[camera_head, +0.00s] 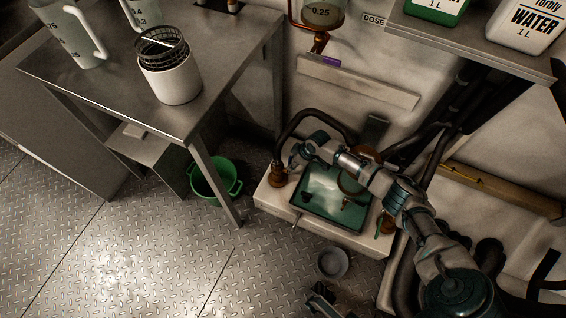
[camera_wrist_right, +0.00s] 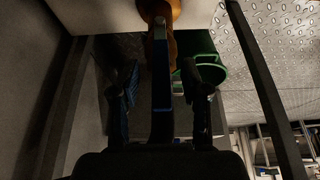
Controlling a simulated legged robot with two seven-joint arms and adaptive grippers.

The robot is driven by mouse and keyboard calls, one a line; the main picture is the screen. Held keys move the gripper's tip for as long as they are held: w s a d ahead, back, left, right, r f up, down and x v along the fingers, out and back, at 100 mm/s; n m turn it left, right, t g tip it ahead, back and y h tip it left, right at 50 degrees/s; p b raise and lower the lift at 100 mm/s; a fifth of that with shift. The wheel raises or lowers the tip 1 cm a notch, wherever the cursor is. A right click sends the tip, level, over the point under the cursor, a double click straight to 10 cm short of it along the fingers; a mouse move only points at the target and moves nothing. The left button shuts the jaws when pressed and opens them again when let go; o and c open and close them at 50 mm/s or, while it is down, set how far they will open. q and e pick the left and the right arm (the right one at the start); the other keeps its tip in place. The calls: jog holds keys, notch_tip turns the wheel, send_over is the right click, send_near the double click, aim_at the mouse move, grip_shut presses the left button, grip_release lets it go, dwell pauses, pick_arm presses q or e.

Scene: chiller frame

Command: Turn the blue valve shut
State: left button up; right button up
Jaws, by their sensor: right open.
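My right gripper (camera_head: 297,155) reaches in from the right, over the left part of a chiller unit with a green tray, beside a brass fitting (camera_head: 278,174). In the right wrist view the gripper (camera_wrist_right: 161,88) is open, with one dark finger on each side. A narrow blue valve handle (camera_wrist_right: 161,85) stands between the fingers, seen edge-on below an orange-brown pipe (camera_wrist_right: 162,12). Gaps show on both sides of the handle. In the head view my gripper hides most of the handle. A dark part at the bottom edge may be my left gripper (camera_head: 322,298); its fingers are unclear.
The green tray (camera_head: 322,215) sits on the pale unit (camera_head: 335,238). A black hose (camera_head: 300,119) arches behind the gripper. A steel table (camera_head: 222,70) stands left, with a green bucket (camera_head: 213,190) beneath it. A small grey bowl (camera_head: 332,263) lies on the floor.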

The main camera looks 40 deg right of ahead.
jog(key=b+x, duration=0.1)
jog(key=x, duration=0.2)
jog(key=shift+w+f, duration=0.1)
jog(key=shift+f, duration=0.05)
jog(key=shift+c, duration=0.3)
grip_shut()
